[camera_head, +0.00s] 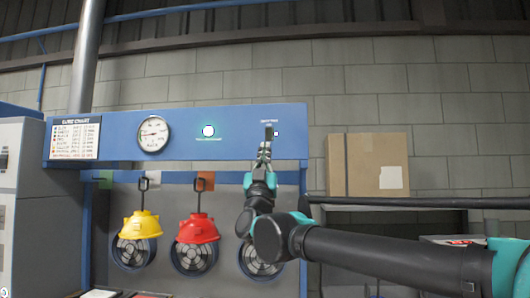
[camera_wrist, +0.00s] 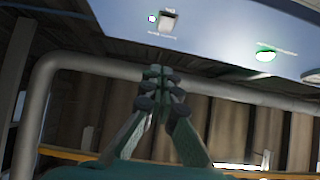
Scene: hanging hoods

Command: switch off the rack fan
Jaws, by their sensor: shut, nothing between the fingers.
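The blue panel (camera_head: 240,147) carries a small dark switch (camera_head: 268,131) under a label too blurred to read for certain. A small pale lamp (camera_head: 276,134) sits just right of it. In the wrist view the switch (camera_wrist: 168,21) is a grey block near the top, with the lamp (camera_wrist: 152,18) beside it. I cannot tell the switch's position. My gripper (camera_head: 265,146) is shut and empty, pointing up just below the switch in the head view. In the wrist view, its fingertips (camera_wrist: 157,77) are together, with a gap in the picture below the switch. Contact is not visible.
A round green-rimmed light (camera_head: 208,131) and a gauge (camera_head: 154,134) are left on the panel. Yellow (camera_head: 141,226) and red (camera_head: 198,230) hard hats hang below, before round fans (camera_head: 190,258). A cardboard box (camera_head: 365,165) stands right. A pipe (camera_wrist: 140,64) crosses the wrist view.

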